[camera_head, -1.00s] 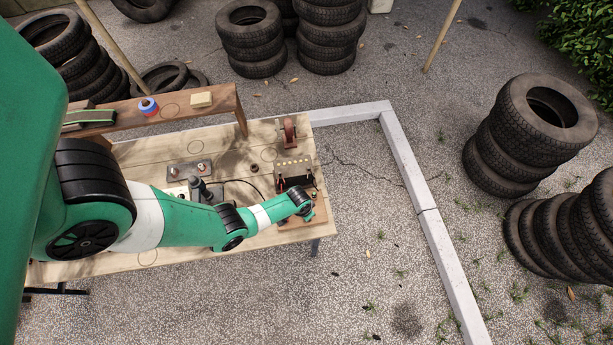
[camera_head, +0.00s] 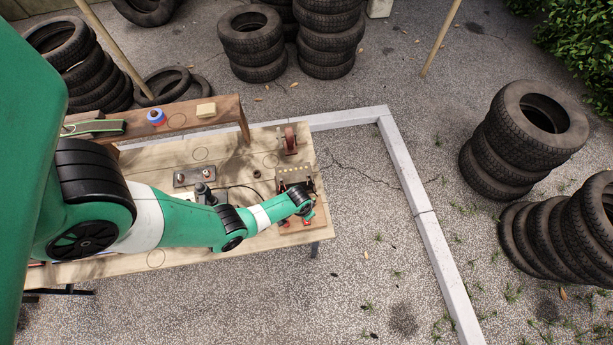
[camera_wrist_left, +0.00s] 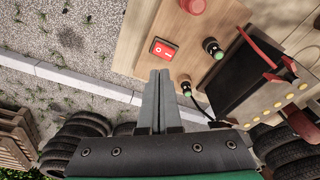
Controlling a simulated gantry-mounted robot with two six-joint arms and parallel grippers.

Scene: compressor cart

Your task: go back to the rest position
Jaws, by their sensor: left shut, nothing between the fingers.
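My left arm reaches in from the left in the head view, over the wooden workbench (camera_head: 190,258). Its gripper end (camera_head: 305,208) is over the panel at the bench's right end. In the left wrist view the two grey fingers (camera_wrist_left: 158,102) are pressed together with nothing between them. They point towards the wooden panel (camera_wrist_left: 140,38), beside a red rocker switch (camera_wrist_left: 163,48). I cannot tell the exact gap to the panel. My right gripper is in neither view.
A black box with brass studs (camera_head: 294,176) stands by the panel. A red-wheeled caster (camera_head: 290,140) is behind it. A raised shelf (camera_head: 180,118) holds tape (camera_head: 156,117) and a pale block (camera_head: 206,110). Tyre stacks (camera_head: 525,140) stand beyond a white kerb (camera_head: 405,170).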

